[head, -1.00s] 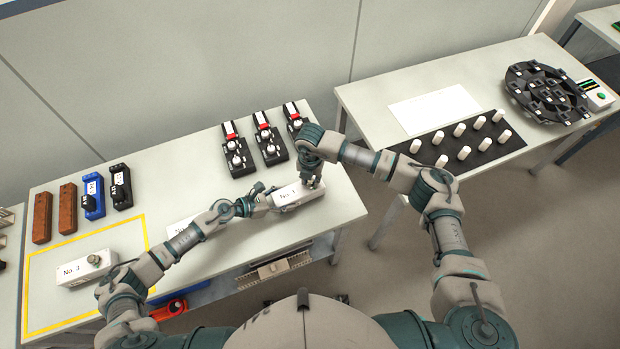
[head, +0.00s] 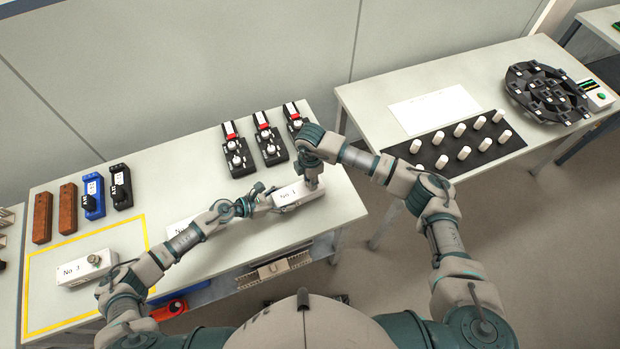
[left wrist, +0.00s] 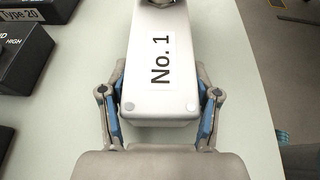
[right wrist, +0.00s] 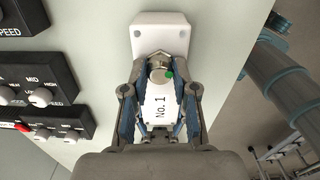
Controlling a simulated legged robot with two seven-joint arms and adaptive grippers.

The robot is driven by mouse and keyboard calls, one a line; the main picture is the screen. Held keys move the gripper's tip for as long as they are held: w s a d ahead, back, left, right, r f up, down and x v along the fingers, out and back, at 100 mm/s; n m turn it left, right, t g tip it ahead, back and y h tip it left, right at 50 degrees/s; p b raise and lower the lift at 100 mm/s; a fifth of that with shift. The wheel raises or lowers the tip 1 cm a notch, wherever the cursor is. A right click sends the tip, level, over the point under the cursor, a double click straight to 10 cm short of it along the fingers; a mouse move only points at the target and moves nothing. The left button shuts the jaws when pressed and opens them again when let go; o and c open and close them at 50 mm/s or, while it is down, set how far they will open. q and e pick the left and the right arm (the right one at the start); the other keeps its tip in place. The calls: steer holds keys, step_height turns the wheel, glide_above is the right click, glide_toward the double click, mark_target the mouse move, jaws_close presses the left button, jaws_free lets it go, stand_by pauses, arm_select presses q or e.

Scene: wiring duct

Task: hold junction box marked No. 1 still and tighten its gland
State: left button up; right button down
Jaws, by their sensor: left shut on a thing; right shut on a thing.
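The white junction box marked No. 1 (head: 292,196) lies on the table near its right front edge. In the left wrist view the box (left wrist: 160,60) sits between the blue-padded fingers of my left gripper (left wrist: 162,118), shut on its near end. My right gripper (right wrist: 160,110) is above the box's other end, its fingers on both sides of the metal gland (right wrist: 160,72), shut on it. A green mark shows on the gland's side. Part of the gland also shows at the top of the left wrist view. In the head view my right arm hides the gland.
Another white box, marked No. 3 (head: 87,267), with a gland lies in the yellow-outlined area at left. A further white box (head: 182,229) is partly behind my left arm. Several black devices (head: 270,147) stand behind the grippers. Blue, black and brown blocks are at the back left.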

steer(key=shift+w+r+m, duration=0.2)
steer(key=shift+m, duration=0.2)
steer(key=c, duration=1.1)
jaws_free()
steer(key=shift+o, duration=1.1)
steer(key=shift+s+f, duration=0.1)
steer(key=shift+s, duration=0.05)
step_height(320, 180, up, 12)
